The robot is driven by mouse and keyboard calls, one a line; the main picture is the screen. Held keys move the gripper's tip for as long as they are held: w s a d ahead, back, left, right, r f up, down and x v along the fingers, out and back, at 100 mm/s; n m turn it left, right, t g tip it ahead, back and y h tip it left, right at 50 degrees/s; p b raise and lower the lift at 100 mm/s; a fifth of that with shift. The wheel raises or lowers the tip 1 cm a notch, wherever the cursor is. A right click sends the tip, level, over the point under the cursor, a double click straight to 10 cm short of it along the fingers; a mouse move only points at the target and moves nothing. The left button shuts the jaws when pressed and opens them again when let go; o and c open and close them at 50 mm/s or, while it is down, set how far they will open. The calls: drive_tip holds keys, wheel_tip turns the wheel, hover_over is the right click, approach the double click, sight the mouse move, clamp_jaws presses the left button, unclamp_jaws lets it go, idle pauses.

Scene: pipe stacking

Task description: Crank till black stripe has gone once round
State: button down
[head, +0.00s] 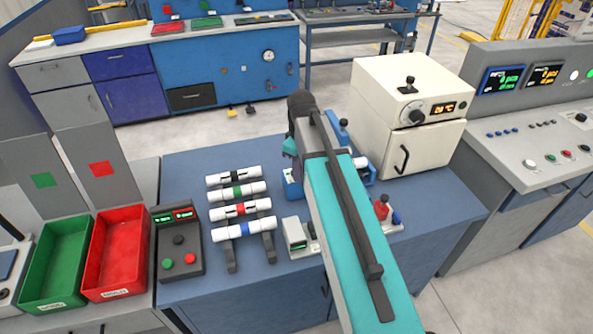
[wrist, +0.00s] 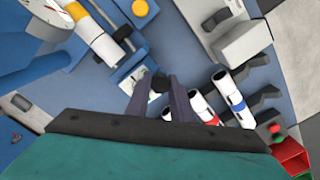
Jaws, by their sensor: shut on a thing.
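In the wrist view my gripper (wrist: 160,88) is shut on a small dark knob (wrist: 157,80), which shows between its fingers; the crank it may belong to is mostly hidden. A white pipe with a yellow band (wrist: 102,43) lies in a blue fixture (wrist: 60,78) at the upper left; part of this fixture (head: 292,190) shows behind my arm in the head view. The black-striped pipe (head: 250,169) lies at the back of a dark rack (head: 231,258). No black stripe shows clearly on the fixture.
Green, red (head: 265,205) and blue-striped pipes (head: 262,226) share the rack, close right of my gripper in the wrist view. A white oven (head: 390,100) stands behind right. Green (head: 55,265) and red bins (head: 117,250) and a control box (head: 179,245) stand left.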

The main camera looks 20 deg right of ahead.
drive_tip(key=d+n, duration=0.1)
drive_tip(key=n, duration=0.1)
drive_tip(key=w+d+n, duration=0.1)
drive_tip(key=n, duration=0.2)
drive_tip(key=d+n, duration=0.1)
drive_tip(key=n, duration=0.1)
drive_tip(key=shift+w+n, duration=0.15)
drive_tip(key=shift+n, duration=0.15)
drive_tip(key=n, duration=0.1)
drive_tip(key=w+n, duration=0.1)
drive_tip(key=n, duration=0.1)
drive_tip(key=shift+d, duration=0.4)
drive_tip(key=shift+w+d+n, duration=0.15)
drive_tip(key=shift+w+n, duration=0.2)
drive_tip(key=shift+n, duration=0.55)
drive_tip(key=shift+w+d+n, duration=0.1)
drive_tip(key=shift+w+n, duration=0.2)
drive_tip(key=shift+n, duration=0.6)
drive_tip(key=c, duration=1.5)
unclamp_jaws()
drive_tip(key=shift+c, duration=0.2)
drive_tip(key=shift+r, duration=0.1)
